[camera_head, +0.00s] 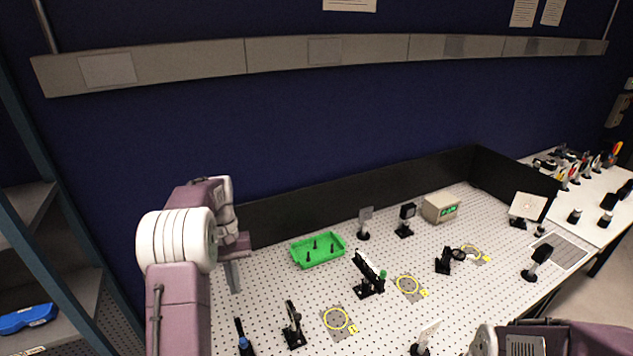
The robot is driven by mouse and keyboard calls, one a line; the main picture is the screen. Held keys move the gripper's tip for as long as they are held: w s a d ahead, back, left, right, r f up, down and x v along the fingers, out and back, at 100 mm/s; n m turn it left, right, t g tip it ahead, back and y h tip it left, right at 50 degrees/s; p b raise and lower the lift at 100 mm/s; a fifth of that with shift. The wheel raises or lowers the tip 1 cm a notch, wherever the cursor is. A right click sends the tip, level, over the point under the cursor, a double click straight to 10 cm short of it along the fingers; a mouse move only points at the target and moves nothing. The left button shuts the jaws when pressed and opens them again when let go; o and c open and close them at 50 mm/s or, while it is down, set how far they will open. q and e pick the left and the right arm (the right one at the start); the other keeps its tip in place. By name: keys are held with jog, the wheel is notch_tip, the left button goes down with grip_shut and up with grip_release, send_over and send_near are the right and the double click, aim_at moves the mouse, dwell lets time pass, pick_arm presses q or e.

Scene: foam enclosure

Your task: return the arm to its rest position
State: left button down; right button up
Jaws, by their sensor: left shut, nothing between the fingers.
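My left arm rises at the left of the head view, over the left end of the perforated white table (270,295). My left gripper (233,275) is at its end, pointing down, with its fingers together and nothing held. It is left of the green tray (300,264) and apart from it. Part of my right arm shows at the bottom right edge; its gripper fingers are not visible.
Several black-mounted optics stand on the table, including one in the middle (368,275) and one near the front left (293,325). A beige box with a green display (440,207) stands at the back. A black panel (330,205) borders the table. Shelves (60,285) stand at left.

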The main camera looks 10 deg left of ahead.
pick_arm(q)
jog(key=s+d+f+m+b, duration=0.35)
jog(key=d+b, duration=0.35)
jog(key=d, duration=0.3)
jog(key=s+d+f+m+t+y+b, duration=0.1)
jog(key=s+d+f+m+t+b, duration=0.1)
jog(key=s+d+f, duration=0.3)
jog(key=s+f+t+b, duration=0.1)
jog(key=s+f, duration=0.2)
jog(key=f, duration=0.3)
jog(key=shift+s+f+t, duration=0.25)
jog(key=shift+s+t, duration=0.1)
jog(key=shift+t, duration=0.05)
